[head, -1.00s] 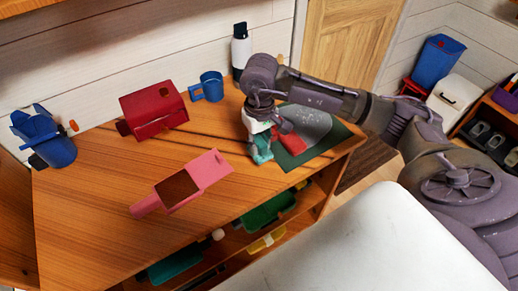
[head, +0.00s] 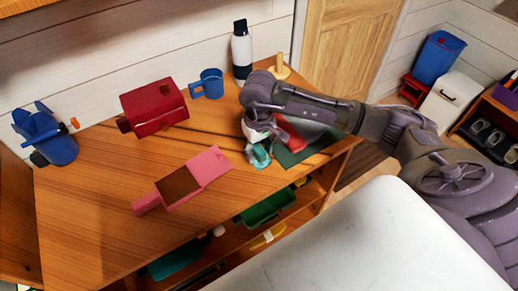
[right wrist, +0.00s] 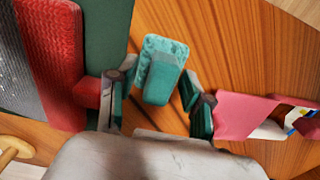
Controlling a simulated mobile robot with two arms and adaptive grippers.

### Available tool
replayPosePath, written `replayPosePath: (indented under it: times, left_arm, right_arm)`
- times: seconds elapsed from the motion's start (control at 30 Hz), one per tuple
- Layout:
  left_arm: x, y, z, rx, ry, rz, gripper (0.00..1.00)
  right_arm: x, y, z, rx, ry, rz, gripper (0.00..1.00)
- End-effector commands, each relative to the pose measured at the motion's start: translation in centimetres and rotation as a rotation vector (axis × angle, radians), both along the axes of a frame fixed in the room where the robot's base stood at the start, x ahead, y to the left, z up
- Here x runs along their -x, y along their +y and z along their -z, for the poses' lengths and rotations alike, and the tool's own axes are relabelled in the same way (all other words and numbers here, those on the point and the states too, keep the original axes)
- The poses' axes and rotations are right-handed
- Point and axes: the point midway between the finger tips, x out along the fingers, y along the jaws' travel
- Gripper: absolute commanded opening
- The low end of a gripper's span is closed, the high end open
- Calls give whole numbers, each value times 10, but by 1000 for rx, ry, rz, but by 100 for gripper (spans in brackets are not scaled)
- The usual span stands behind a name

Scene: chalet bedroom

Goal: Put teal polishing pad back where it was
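The teal polishing pad (right wrist: 162,78) is a small block with a mottled, paler base. In the right wrist view it sits between the two fingertips of my right gripper (right wrist: 163,85), which appear to meet its sides. In the head view the pad (head: 260,157) shows low under my right gripper (head: 258,142), close to the desk top near its front right edge. Whether it touches the wood is hard to tell. My left gripper is not in view.
A dark green mat (head: 312,145) with a red block (head: 288,134) is just right of the gripper. A red box (head: 154,108), blue mug (head: 209,84), flask (head: 241,50) and wooden peg stand (head: 280,68) are farther back.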

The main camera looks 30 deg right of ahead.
Motion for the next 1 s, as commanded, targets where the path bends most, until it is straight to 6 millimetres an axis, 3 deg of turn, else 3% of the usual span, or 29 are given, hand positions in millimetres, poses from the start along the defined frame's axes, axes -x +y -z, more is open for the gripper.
replayPosePath:
  times: [0.37,0.8,1.0]
  left_arm:
    - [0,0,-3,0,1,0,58]
    - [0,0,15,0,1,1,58]
    - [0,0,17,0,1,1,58]
  right_arm:
    - [-1,0,-8,0,-3,0,51]
    - [-1,0,-96,1,-6,0,51]
    - [-1,0,-119,0,-2,0,51]
